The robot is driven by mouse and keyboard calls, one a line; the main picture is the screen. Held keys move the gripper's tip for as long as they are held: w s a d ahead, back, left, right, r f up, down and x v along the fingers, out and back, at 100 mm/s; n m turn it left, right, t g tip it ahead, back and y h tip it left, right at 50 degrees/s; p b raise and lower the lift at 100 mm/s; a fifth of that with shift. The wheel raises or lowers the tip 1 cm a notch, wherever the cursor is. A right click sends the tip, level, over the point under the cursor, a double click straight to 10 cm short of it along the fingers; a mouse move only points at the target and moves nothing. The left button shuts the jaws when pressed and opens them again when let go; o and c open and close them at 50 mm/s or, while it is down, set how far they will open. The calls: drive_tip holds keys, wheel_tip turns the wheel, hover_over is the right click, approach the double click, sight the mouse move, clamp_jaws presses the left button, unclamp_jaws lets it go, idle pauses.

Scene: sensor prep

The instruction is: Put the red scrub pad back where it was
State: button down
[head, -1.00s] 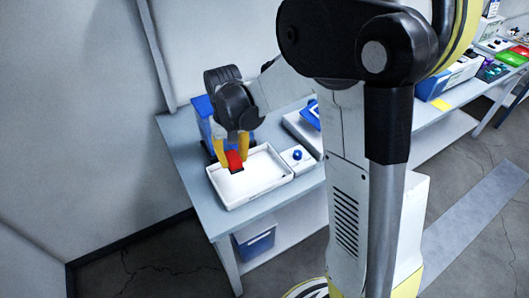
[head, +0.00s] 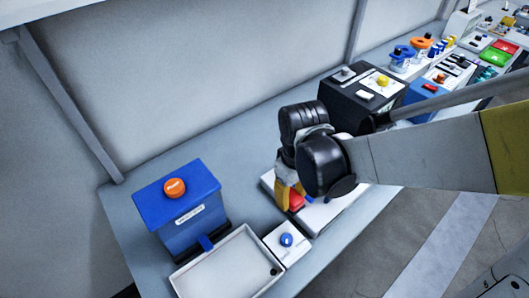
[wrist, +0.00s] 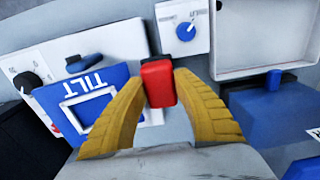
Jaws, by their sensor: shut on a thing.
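The red scrub pad (head: 297,202) is held between the yellow fingers of my gripper (head: 288,195). In the wrist view the red pad (wrist: 158,82) sits between both fingertips (wrist: 158,88), its near end pointing towards the palm. In the head view the gripper is over the white instrument (head: 325,210), right of the white tray (head: 212,292). In the wrist view this instrument has a blue TILT panel (wrist: 85,98) left of the pad. The pad's height above the surface is hard to tell.
The white tray looks empty. A small white box with a blue knob (head: 287,240) stands between tray and instrument. A blue box (head: 183,235) with an orange button stands behind the tray. A black box (head: 362,95) with a yellow knob stands behind my gripper.

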drive_tip(key=b, duration=0.3)
hover_over(256, 214)
wheel_tip(256, 214, down, 6)
drive_tip(key=shift+s+r, duration=0.1)
drive_tip(key=shift+f+b, duration=0.95)
drive_tip(key=shift+f, duration=1.05)
drive_tip(key=shift+f, duration=0.2)
drive_tip(key=c, duration=1.1)
unclamp_jaws()
drive_tip(key=shift+o, duration=0.2)
